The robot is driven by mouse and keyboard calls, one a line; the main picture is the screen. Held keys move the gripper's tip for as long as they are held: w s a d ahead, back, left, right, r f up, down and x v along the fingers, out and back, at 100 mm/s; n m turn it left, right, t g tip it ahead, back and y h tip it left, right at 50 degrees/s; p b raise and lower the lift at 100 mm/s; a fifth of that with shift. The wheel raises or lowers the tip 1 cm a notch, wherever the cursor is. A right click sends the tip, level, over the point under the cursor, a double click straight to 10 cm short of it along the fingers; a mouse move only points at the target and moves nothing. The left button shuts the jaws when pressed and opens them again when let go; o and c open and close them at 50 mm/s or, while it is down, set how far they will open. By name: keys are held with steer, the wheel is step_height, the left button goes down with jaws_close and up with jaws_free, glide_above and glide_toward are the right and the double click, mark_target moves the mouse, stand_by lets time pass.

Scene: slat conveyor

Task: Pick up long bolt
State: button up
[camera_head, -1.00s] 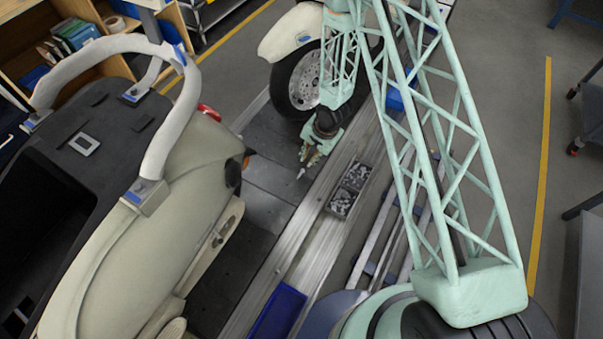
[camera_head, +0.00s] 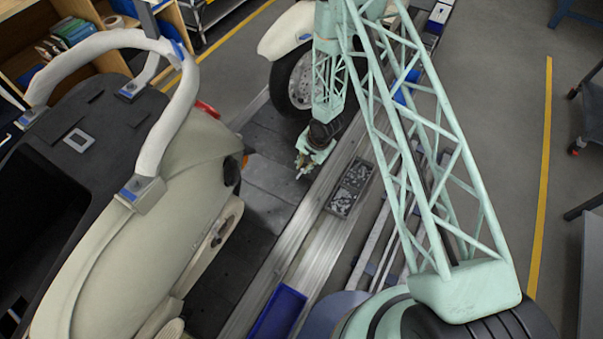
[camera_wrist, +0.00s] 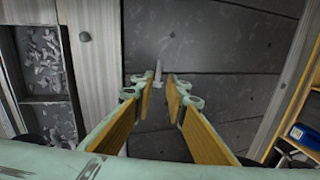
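The long bolt (camera_wrist: 158,75) is a small, pale grey bolt on the dark slats of the conveyor (camera_wrist: 220,60). In the wrist view it lies just beyond and between the fingertips of my gripper (camera_wrist: 156,83). The two fingers have yellow-brown inner pads and stand apart, with nothing between the pads. In the head view my gripper (camera_head: 303,172) is low over the conveyor, beside the metal rail. I cannot make out the bolt clearly there, as the gripper is over that spot.
A grey two-part tray (camera_head: 341,206) with small metal parts stands on the rail side; it shows at left in the wrist view (camera_wrist: 62,107). A cream car body (camera_head: 185,190) is at left, and a car with a wheel (camera_head: 300,85) is behind. A blue bin (camera_head: 277,312) is in front.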

mark_target(300, 173)
steer(key=shift+f, duration=0.1)
stand_by(0.3)
steer(key=shift+b+x, duration=0.65)
steer(key=shift+x, duration=1.9)
steer(key=shift+s, duration=0.1)
jaws_close()
step_height(300, 173, up, 18)
steer(key=p, duration=0.4)
